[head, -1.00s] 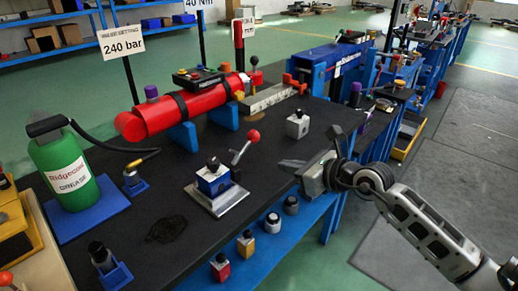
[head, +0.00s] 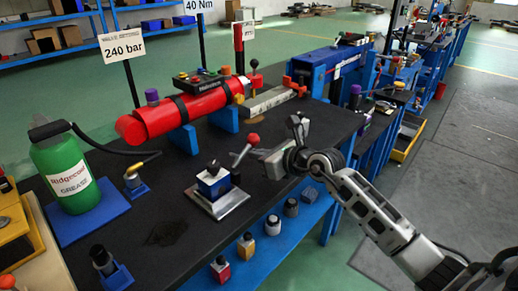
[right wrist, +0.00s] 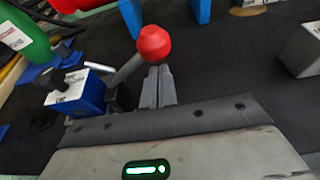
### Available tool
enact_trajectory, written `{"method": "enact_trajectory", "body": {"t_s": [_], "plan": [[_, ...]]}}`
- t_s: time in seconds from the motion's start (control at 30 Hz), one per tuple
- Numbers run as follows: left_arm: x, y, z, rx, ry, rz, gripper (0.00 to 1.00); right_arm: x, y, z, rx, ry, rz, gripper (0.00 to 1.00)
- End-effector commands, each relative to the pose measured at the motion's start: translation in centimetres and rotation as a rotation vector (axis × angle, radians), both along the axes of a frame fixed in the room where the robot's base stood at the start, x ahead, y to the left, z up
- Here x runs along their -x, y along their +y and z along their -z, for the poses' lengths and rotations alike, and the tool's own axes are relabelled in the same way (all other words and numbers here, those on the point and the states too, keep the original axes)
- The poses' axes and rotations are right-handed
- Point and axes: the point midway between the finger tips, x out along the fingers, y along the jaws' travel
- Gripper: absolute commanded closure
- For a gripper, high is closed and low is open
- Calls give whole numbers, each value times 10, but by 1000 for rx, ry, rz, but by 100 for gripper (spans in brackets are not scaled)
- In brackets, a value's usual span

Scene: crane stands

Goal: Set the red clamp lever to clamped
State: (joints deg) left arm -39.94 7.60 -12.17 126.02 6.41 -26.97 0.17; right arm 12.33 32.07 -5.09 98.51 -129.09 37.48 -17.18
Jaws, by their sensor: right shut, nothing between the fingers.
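The red clamp lever is a grey rod with a red ball knob (head: 253,139). It leans up and to the right from a blue block (head: 213,184) on a metal plate (head: 234,204) in the head view. In the right wrist view the knob (right wrist: 154,43) stands just beyond my fingertips and the rod slants down left to the blue block (right wrist: 88,94). My right gripper (head: 259,154) is shut and empty, right beside the lever. Its closed fingers (right wrist: 158,84) lie just right of the rod; I cannot tell whether they touch it. My left gripper is out of view.
A red cylinder (head: 165,118) lies on blue supports behind the lever. A green grease bottle (head: 68,172) stands at the left. A small metal block (right wrist: 305,48) shows at the right of the wrist view. Several small bottles stand on the lower blue shelf (head: 262,262). Dark tabletop is clear around the lever.

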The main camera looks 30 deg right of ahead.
Motion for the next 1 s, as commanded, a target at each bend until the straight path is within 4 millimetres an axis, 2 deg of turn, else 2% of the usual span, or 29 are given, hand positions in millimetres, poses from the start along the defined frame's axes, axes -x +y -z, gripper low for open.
{"method": "enact_trajectory", "body": {"t_s": [0.13, 0.43, 1.0], "plan": [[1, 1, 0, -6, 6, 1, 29, 0, 0, -10, 2, 1, 1, 100], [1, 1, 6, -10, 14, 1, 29, 0, -1, -11, 0, 1, 1, 100], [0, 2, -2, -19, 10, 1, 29, -4, 8, -18, -1, -2, -11, 100]]}}
